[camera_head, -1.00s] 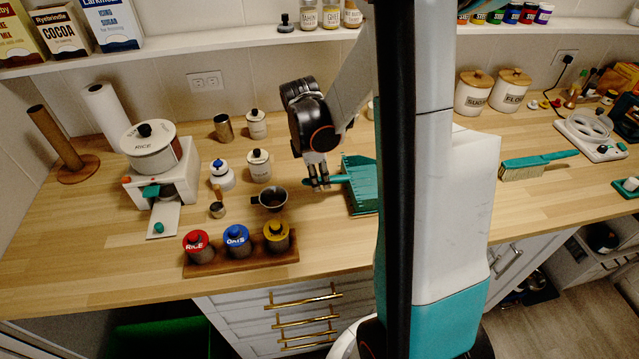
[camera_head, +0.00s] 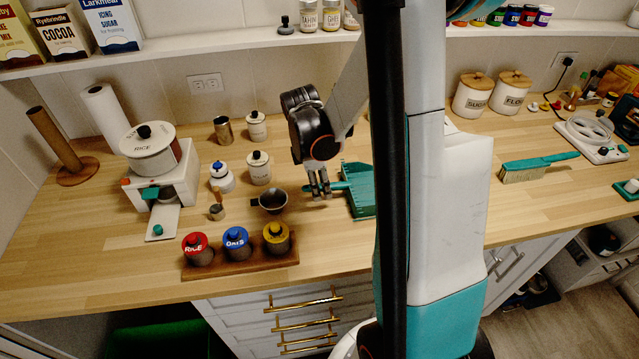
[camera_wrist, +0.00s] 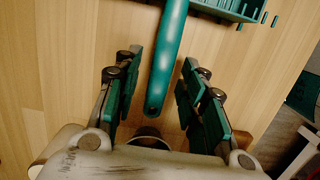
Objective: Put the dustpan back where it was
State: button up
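The teal dustpan (camera_head: 361,192) lies on the wooden counter in the head view, its right part hidden behind my arm column. Its handle points left, toward my gripper (camera_head: 320,190), which is low over the counter. In the wrist view, the handle (camera_wrist: 169,55) runs between the two fingers of my gripper (camera_wrist: 160,72), with a visible gap on each side. The fingers are open and do not appear to touch it. Part of the pan (camera_wrist: 232,9) shows at the top of the wrist view.
A dark cup (camera_head: 270,200) stands close left of my gripper. A rack (camera_head: 240,262) with lidded jars is in front of it. A teal brush (camera_head: 538,165) lies on the right.

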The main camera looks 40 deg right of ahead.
notch_tip(320, 180, up, 12)
jog(key=a+p, duration=0.1)
jog(key=p, duration=0.2)
jog(key=shift+w+a, duration=0.3)
jog(key=shift+w, duration=0.15)
jog(key=shift+a, duration=0.1)
